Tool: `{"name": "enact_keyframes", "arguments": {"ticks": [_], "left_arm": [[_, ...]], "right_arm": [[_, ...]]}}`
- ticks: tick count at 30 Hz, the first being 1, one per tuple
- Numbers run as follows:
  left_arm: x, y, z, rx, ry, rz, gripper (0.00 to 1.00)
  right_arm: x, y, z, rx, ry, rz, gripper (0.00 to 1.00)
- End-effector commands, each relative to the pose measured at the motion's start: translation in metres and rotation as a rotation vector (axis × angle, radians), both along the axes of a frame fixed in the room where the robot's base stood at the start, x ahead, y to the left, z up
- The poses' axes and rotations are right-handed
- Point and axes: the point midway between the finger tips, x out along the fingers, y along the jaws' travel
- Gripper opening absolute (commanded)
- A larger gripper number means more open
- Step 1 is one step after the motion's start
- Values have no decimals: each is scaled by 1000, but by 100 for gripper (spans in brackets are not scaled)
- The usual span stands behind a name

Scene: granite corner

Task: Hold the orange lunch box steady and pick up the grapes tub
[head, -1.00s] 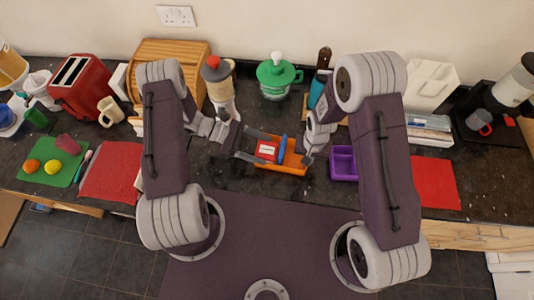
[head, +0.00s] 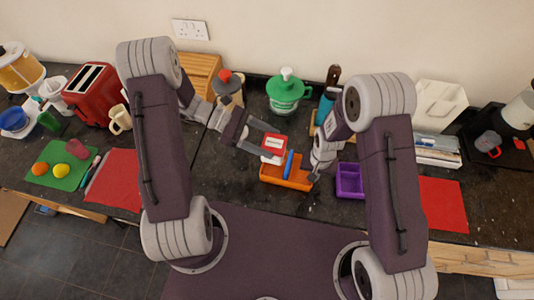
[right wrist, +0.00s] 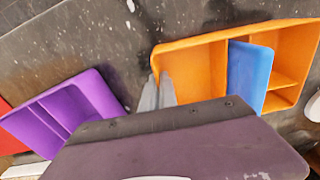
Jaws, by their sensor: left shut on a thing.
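The orange lunch box (head: 299,184) sits on the dark worktop in front of me, with a blue divider (head: 289,163) in it. It also shows in the right wrist view (right wrist: 190,65), its compartments empty there. My left gripper (head: 272,150) is shut on the grapes tub (head: 275,145), a small white tub with a red top. It holds the tub above the box's left part. My right gripper (right wrist: 157,93) is at the box's near wall in the right wrist view, its narrow fingers on either side of the wall. In the head view its tips are partly hidden.
A purple container (head: 349,182) stands just right of the box, also in the right wrist view (right wrist: 80,105). Red mats (head: 117,178) lie at left and right (head: 443,204). A green-lidded cup (head: 288,92) and a red-topped bottle (head: 228,88) stand behind.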

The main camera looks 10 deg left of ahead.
Motion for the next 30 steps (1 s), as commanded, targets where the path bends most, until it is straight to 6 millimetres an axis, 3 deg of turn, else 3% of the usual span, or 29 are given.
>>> {"name": "enact_keyframes", "arguments": {"ticks": [3,9,16,19,30], "left_arm": [[1,0,26,1,-4,1,17],[0,0,45,-1,0,0,17],[0,0,46,-1,1,0,17],[0,0,45,-1,1,0,17],[0,0,45,-1,0,1,17]], "right_arm": [[0,0,0,0,-1,0,0],[0,0,0,0,-1,0,0],[0,0,0,0,-1,0,0],[0,0,0,0,-1,0,28],[1,0,5,1,-2,0,28]]}}
